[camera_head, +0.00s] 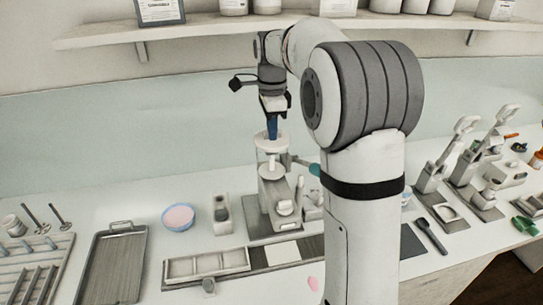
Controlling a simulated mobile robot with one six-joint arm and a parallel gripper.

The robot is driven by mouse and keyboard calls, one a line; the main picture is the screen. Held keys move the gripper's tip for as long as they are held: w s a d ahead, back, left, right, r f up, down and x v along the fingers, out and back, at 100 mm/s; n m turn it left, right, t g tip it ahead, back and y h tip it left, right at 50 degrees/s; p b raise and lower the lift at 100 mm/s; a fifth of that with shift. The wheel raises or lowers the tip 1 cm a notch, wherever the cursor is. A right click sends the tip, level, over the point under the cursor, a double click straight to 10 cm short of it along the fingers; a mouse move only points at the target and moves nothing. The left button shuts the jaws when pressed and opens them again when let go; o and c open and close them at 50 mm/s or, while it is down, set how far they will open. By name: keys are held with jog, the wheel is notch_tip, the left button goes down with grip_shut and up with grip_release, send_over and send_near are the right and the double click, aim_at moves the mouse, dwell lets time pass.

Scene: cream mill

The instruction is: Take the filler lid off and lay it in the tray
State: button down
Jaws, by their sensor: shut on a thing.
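The filler (272,192) is a pale machine on a grey base, with a clear cylinder on top. A white filler lid (269,145) is at the top of the cylinder; I cannot tell whether it rests on the rim or is slightly raised. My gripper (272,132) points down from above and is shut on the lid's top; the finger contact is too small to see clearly. A grey metal tray (113,265) lies empty at the left of the counter.
A white divided tray (207,265) lies in front of the filler. A bowl of pink cream (178,217) stands left of it. A slotted rack (30,268) is at far left. Lever presses (433,176) stand at right. A shelf (215,27) runs above, and my arm hides part of the counter.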

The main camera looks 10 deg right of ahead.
jog(key=shift+r+p, duration=1.4)
jog(key=shift+r, duration=0.15)
